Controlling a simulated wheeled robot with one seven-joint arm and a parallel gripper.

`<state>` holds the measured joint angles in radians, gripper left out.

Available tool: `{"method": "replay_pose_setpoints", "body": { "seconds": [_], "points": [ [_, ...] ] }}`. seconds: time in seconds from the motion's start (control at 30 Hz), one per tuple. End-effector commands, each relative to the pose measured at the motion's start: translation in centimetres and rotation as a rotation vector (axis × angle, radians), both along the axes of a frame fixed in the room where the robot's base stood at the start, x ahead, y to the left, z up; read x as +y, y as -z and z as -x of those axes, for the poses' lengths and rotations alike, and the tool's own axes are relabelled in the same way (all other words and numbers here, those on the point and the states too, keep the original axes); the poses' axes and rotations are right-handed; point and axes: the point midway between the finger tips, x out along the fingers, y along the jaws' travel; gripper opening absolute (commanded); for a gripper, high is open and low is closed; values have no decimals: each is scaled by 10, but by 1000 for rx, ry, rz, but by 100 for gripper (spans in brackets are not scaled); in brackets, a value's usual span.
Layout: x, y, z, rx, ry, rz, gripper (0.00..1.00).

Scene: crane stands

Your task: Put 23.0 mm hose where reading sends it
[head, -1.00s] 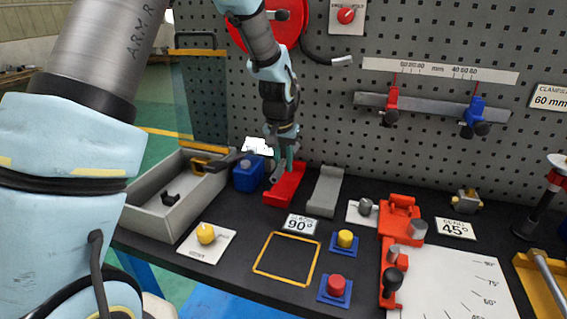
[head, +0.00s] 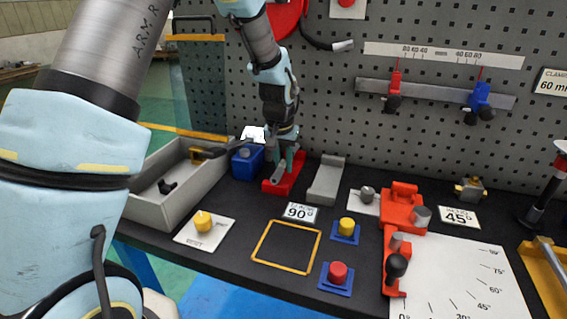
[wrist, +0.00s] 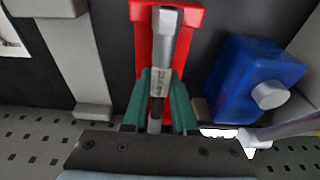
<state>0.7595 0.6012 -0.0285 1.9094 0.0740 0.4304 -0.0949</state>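My gripper (head: 284,160) points down at the red cradle (head: 295,182), its green fingers low over it. A grey rod-like piece (head: 277,173) with a faceted end and a small label lies along the cradle. In the wrist view the piece (wrist: 165,50) runs between the two green fingers, which are close on both sides; whether they grip it is unclear. An empty grey cradle (head: 326,182) stands to the right. A dark hose (head: 319,42) hangs at the pegboard's top.
A blue container (head: 242,166) stands close left of the red cradle, beside a grey open bin (head: 160,208). A 90° card (head: 299,213), yellow square outline (head: 256,250), yellow button (head: 346,227) and red button (head: 337,272) lie in front. The orange clamp (head: 391,240) and angle plate are right.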

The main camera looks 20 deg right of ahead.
Motion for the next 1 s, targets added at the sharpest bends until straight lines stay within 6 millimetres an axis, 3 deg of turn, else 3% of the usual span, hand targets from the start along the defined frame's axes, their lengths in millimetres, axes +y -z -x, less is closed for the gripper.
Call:
{"method": "replay_pose_setpoints", "body": {
  "seconds": [0.03,0.3,0.67,1.0],
  "points": [
    [0,-1,0,-1,0,1,30],
    [0,0,0,-1,0,1,61],
    [1,-6,1,-1,0,1,61],
    [8,-66,9,-4,-1,4,61]
  ]
}}
